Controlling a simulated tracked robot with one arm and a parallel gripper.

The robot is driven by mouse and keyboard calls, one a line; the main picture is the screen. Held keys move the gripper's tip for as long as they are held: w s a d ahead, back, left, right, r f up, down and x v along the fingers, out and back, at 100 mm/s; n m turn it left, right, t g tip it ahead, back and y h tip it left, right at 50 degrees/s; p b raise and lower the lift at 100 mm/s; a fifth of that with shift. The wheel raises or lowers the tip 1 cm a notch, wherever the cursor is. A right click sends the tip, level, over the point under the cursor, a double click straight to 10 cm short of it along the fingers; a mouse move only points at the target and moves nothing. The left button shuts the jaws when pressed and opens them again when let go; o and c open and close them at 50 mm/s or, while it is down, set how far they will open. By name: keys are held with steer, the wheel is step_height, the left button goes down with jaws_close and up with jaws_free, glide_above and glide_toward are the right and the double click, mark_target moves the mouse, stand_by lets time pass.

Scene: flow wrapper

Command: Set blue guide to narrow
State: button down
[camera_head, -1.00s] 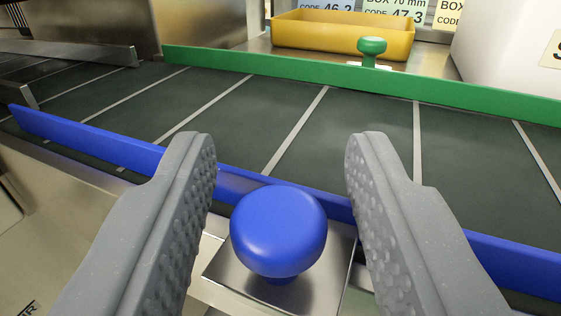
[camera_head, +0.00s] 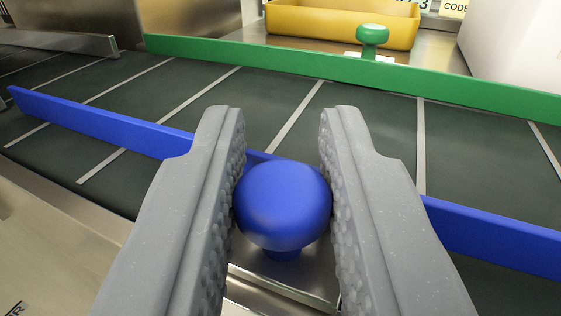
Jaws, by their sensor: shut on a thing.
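The blue guide (camera_head: 100,126) is a long low rail along the near side of the dark belt. Its round blue knob (camera_head: 283,204) stands on a metal plate in front of the rail. My gripper (camera_head: 283,190) is shut on the knob, one grey ridged finger against each side. The fingers hide parts of the rail to the left and right of the knob.
The dark belt (camera_head: 290,140) with pale cross strips lies beyond the blue rail. A green guide (camera_head: 450,91) with a green knob (camera_head: 372,36) runs along its far side. A yellow bin (camera_head: 340,22) stands behind. Clear belt lies between the guides.

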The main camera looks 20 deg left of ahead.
steer(key=shift+w+r, duration=0.1)
steer(key=shift+r, duration=0.1)
steer(key=c, duration=1.6)
jaws_free()
steer(key=shift+o, duration=1.2)
steer(key=shift+w+f, duration=0.15)
steer(key=p+v, duration=0.2)
steer(key=v, duration=1.2)
steer(key=shift+p, duration=0.3)
